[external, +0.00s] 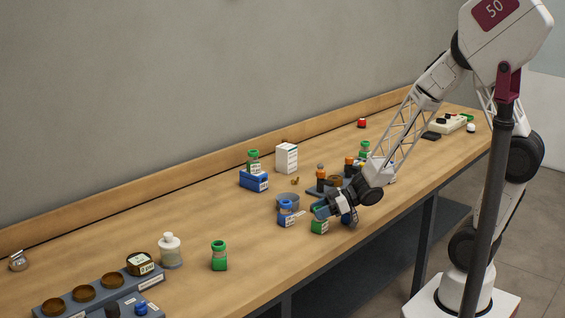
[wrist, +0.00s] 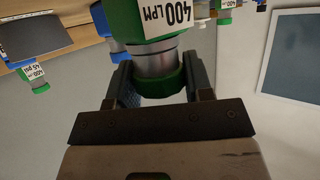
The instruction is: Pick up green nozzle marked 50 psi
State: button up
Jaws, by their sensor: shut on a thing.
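My gripper (external: 330,208) is low over the middle of the bench. In the wrist view my gripper (wrist: 157,72) is shut on a green nozzle (wrist: 124,18) around its silver neck, beside a green ring. The white label in view reads "400 LPM"; no psi figure is legible on it. In the external view the green nozzle (external: 319,227) shows just below the fingers, partly hidden by them; I cannot tell whether it touches the bench. Other green nozzles are one standing at the front (external: 219,258), one at a blue block (external: 254,155) and one farther back (external: 365,148); their labels are unreadable.
A white box (external: 287,158) stands farther back. Bare bench (external: 200,215) lies to the left.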

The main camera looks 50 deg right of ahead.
jog(key=shift+r, duration=0.1)
jog(key=shift+r, duration=0.4)
notch_tip(320, 180, up, 3)
jog(key=shift+f, duration=0.1)
jog(key=s+d, duration=0.2)
jog(key=s, duration=0.5)
jog(key=s+d+r, duration=0.1)
jog(key=s+d, duration=0.2)
jog(key=s, duration=0.5)
jog(key=shift+s+r, duration=0.1)
jog(key=shift+r, duration=0.1)
dwell(0.4)
